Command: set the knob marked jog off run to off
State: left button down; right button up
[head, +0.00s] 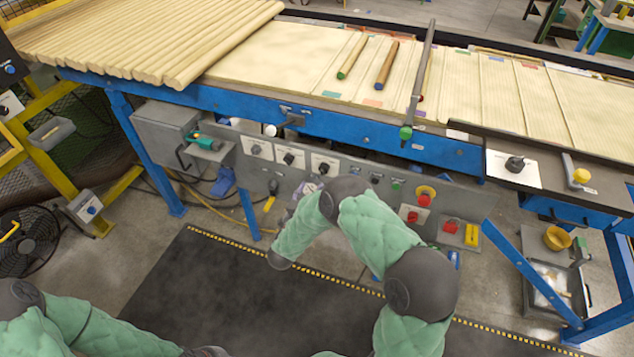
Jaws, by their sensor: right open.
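Three dark knobs on white plates sit in a row on the grey control panel under the conveyor: a left knob (257,149), a middle knob (289,158) and a right knob (324,167). Another dark knob (515,164) is on a larger white plate at the right. The markings are too small to read, so I cannot tell which is jog off run. My right gripper (306,189) is open, just below the right knob and partly hidden by my own arm. I cannot tell whether it touches the panel. My left arm is at the lower left; its gripper is out of view.
The panel also carries a red button on yellow (425,196), a red switch (412,214) and small pilot buttons. A teal-handled tool (205,142) lies left of the knobs. Wooden rods (150,40) lie above on the conveyor. A dark mat (240,290) covers the floor.

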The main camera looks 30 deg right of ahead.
jog(key=shift+v, duration=1.3)
jog(key=s+a+f+n+g+y+p, duration=0.1)
jog(key=s+a+f+n+y, duration=0.15)
jog(key=a+f+y, duration=0.35)
jog(key=s+a+f+n+g+y+p, duration=0.1)
jog(key=a+f+n+y, duration=0.3)
jog(key=f, duration=0.4)
jog(key=s+a+f+n+g+y, duration=0.1)
jog(key=s+a+g+y, duration=0.1)
jog(key=s, duration=0.5)
jog(key=s+a+f+n+g+y, duration=0.1)
jog(key=s+a+g+y, duration=0.2)
jog(key=s, duration=0.5)
jog(key=s+a+f+n+g+y+p, duration=0.1)
jog(key=s+a+g, duration=0.3)
jog(key=s, duration=0.4)
jog(key=shift+a+y, duration=0.3)
jog(key=shift+y, duration=0.6)
jog(key=shift+n, duration=0.25)
